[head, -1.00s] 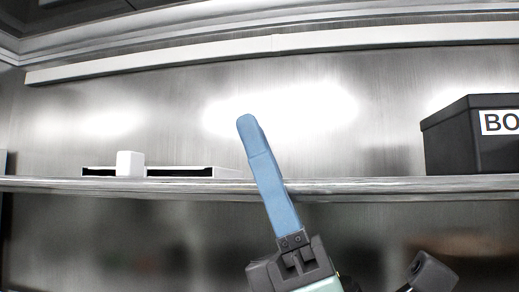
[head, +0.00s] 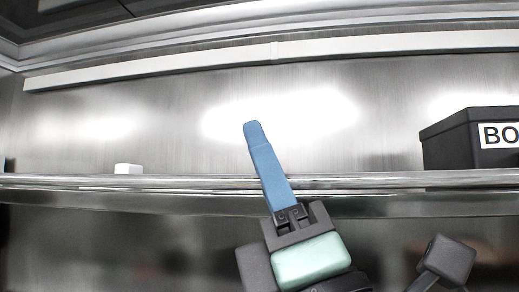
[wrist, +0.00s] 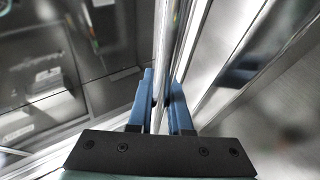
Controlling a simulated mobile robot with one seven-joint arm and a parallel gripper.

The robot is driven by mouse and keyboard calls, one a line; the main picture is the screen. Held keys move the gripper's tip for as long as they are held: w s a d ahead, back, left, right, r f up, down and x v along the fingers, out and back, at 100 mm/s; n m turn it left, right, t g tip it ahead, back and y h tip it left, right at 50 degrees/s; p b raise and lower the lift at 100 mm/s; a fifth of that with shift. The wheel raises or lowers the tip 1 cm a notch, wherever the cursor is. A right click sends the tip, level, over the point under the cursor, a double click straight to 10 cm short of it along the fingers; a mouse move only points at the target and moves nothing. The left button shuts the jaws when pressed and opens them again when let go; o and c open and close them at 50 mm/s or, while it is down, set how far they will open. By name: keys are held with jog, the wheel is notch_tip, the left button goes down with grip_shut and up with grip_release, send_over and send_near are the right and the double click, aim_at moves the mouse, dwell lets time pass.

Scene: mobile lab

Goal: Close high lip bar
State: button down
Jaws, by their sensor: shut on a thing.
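The high lip bar is a long shiny metal bar (head: 120,182) running across the front edge of the shelf in the head view. It also shows in the wrist view as a bright strip (wrist: 164,45) running away from the camera. My gripper (head: 252,127) has blue fingers that reach up across the bar in the head view. In the wrist view, my gripper (wrist: 161,92) has one finger on each side of the bar and is shut on it. The exact contact is partly hidden by the fingers and the gripper's dark body.
A black box with a white label (head: 470,140) stands on the shelf at the right. A small white block (head: 128,169) shows above the bar at the left. A white rail (head: 150,67) runs along the metal back wall. The wall between is bare.

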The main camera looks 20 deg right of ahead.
jog(key=w+m+g+h+p, duration=0.1)
jog(key=m+g+p, duration=0.1)
jog(key=g+p, duration=0.1)
jog(key=w+d+m+g+h+p, duration=0.1)
jog(key=m+g+h+p, duration=0.1)
jog(key=m+g+p, duration=0.1)
jog(key=w+d+r+m+g+h+p, duration=0.1)
jog(key=m+g+h+p, duration=0.1)
jog(key=m+g+p, duration=0.1)
jog(key=shift+w+p, duration=0.1)
jog(key=shift+p, duration=0.25)
jog(key=shift+w+d+f+m+g+y+p, duration=0.1)
jog(key=shift+w+d+f+m+g+p, duration=0.15)
jog(key=shift+g, duration=0.3)
jog(key=shift+w+f+m+g+y, duration=0.15)
jog(key=shift+m+g, duration=0.2)
jog(key=shift+g, duration=0.25)
jog(key=shift+w+d+f+m+g+y+p, duration=0.1)
jog(key=shift+w+d+f+m+g+p, duration=0.15)
jog(key=shift+g, duration=0.3)
jog(key=shift+s+a, duration=0.1)
jog(key=c, duration=0.8)
grip_release()
jog(key=shift+c, duration=0.2)
jog(key=shift+f, duration=0.1)
